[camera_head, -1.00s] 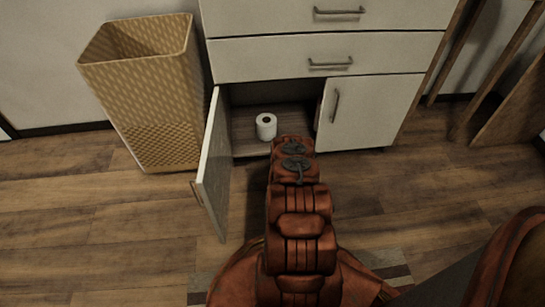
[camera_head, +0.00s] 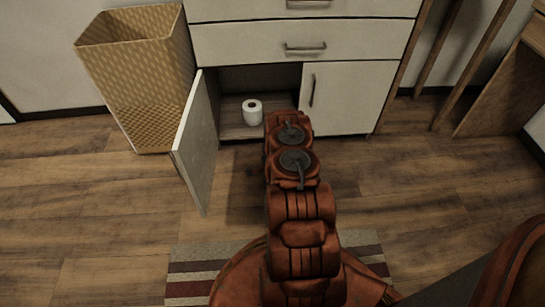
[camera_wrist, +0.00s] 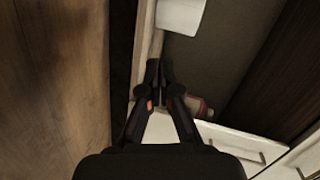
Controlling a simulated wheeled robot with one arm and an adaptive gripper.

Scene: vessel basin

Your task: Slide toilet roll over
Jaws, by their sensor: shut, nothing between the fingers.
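The toilet roll (camera_head: 252,112) is white and stands upright on the floor of the open cabinet compartment (camera_head: 236,130), near its front. In the wrist view the toilet roll (camera_wrist: 180,14) shows at the top edge, partly cut off. My gripper (camera_wrist: 159,68) is shut and empty, its fingertips together below the roll in that picture, with a gap between them. In the head view my arm hides the gripper, which is just right of the roll.
The open cabinet door (camera_head: 197,145) stands out on the left. The closed door (camera_head: 345,98) is on the right. A pinkish bottle-like item (camera_wrist: 198,107) lies beyond my fingers. A wicker basket (camera_head: 140,80) stands left. A striped rug (camera_head: 195,275) lies on the wooden floor.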

